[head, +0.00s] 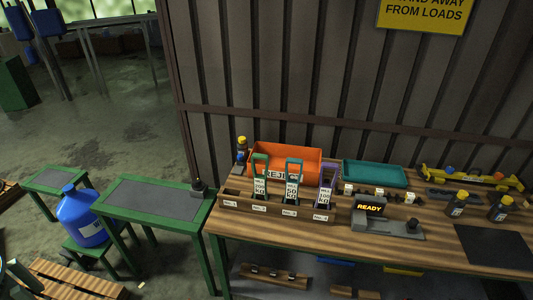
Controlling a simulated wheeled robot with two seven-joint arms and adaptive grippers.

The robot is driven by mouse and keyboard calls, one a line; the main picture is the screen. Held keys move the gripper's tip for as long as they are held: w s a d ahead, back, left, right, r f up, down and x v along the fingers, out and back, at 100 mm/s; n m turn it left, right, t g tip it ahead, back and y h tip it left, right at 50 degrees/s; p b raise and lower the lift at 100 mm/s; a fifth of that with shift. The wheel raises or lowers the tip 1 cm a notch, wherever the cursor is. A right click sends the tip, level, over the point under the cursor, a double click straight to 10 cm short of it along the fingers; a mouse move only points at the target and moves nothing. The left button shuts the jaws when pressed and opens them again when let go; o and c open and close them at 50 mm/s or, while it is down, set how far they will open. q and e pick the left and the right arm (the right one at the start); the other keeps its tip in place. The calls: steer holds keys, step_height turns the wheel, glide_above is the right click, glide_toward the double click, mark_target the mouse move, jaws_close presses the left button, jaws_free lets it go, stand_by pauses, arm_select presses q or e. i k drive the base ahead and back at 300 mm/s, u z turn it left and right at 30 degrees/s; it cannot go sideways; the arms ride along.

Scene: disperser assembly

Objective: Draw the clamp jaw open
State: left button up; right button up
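A grey fixture (388,226) stands on the wooden bench behind its front edge. Its dark display box (370,207) reads READY in yellow. A small dark upright knob or block (412,226) sits at its right end. This may be the clamp, but the jaw is too small to make out, and I cannot tell whether it is open. Neither of my grippers can be made out in the head view.
A teal tray (375,174) lies behind. Dark bottles (457,204) and a black mat (492,246) are at right. A blue drum (80,218) stands left.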

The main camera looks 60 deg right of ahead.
mark_target(241, 161)
steer(key=z, duration=1.15)
steer(key=i, duration=1.05)
steer(key=z, duration=1.05)
